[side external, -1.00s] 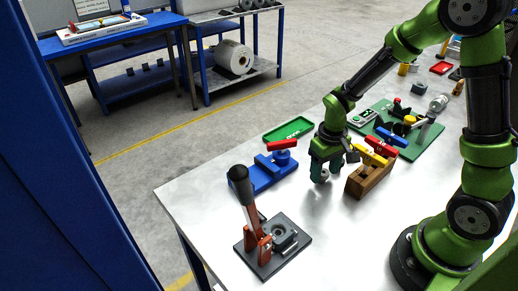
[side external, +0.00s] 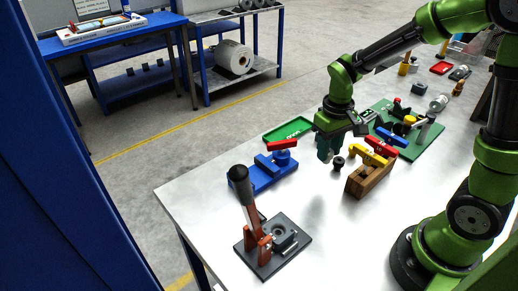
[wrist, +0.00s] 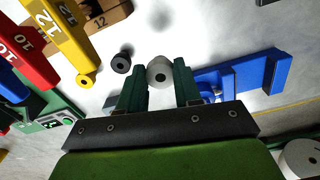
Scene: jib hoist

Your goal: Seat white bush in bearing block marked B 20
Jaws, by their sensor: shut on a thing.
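The white bush (wrist: 160,72), a short light ring with a dark bore, sits between the two green fingertips in the wrist view. My gripper (wrist: 159,88) is shut on it. In the side view my gripper (side external: 325,156) hangs above the table, and its fingers largely hide the bush. A black bush (side external: 338,162) stands on the table just right of the fingers; it also shows in the wrist view (wrist: 121,62). A grey block with a round hole (side external: 279,231) is on a dark base plate at the front. No B 20 marking is readable.
A lever with a black knob (side external: 239,176) rises beside the grey block. A blue vise-like fixture (side external: 262,174) is left of my gripper. A wooden rack (side external: 368,182) with yellow, red and blue numbered handles is right. A green tray (side external: 288,130) lies behind. The table's front middle is clear.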

